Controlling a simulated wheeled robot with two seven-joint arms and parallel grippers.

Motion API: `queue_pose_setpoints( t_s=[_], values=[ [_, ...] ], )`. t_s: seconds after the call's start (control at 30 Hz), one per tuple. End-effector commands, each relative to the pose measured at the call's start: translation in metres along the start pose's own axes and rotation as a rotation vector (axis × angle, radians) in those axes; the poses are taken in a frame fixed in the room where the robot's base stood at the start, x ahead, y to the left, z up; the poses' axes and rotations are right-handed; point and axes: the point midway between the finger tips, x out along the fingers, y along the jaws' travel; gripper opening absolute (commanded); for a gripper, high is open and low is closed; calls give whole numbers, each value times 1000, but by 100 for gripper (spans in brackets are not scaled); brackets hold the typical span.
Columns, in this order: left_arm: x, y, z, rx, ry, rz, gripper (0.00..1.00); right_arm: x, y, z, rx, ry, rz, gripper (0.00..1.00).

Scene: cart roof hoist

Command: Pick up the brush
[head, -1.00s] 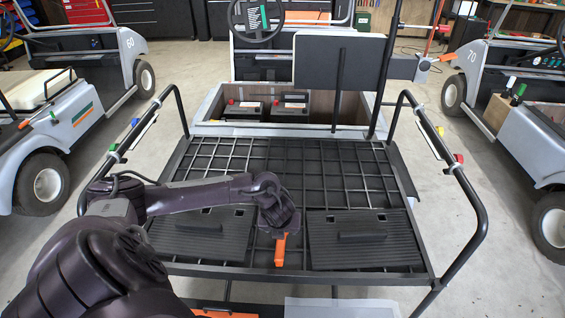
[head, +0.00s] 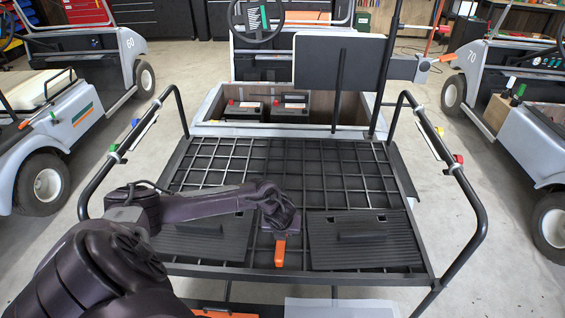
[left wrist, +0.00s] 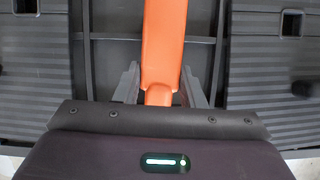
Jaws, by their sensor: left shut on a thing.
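The brush (head: 280,255) shows as an orange, handle-like piece over the front middle of the black rack, between two ribbed black plates. No bristles can be made out. My left gripper (head: 281,238) is above it, pointing down, with its jaws closed on the orange piece. In the left wrist view the brush (left wrist: 163,45) runs away from between the two grey fingers of my left gripper (left wrist: 160,90). I cannot tell if the brush touches the rack. My right gripper is not in view.
The black grid rack (head: 345,180) of the middle cart has tube rails at both sides, the right rail (head: 460,185) included. A black panel (head: 338,62) stands behind it, above an open bay with batteries (head: 243,110). Other carts stand left and right.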

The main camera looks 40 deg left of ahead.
Motion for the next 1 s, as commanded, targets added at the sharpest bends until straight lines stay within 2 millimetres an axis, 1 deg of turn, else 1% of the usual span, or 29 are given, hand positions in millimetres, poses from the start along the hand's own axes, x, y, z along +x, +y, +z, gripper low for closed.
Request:
queue_pose_setpoints(
  t_s=[0.33, 0.47, 0.53, 0.67, 1.0],
  values=[
    [-2, 0, 1, 0, 0, 0, 12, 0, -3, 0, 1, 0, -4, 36],
    [-10, 0, 5, 0, -1, 0, 12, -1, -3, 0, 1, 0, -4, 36],
    [-17, 0, 8, 1, -1, -2, 12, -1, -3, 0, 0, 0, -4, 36],
    [-39, 0, 18, 0, -3, -2, 12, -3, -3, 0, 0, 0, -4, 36],
    [-121, -1, 52, 1, -5, -2, 12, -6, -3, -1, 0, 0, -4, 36]
  ],
)
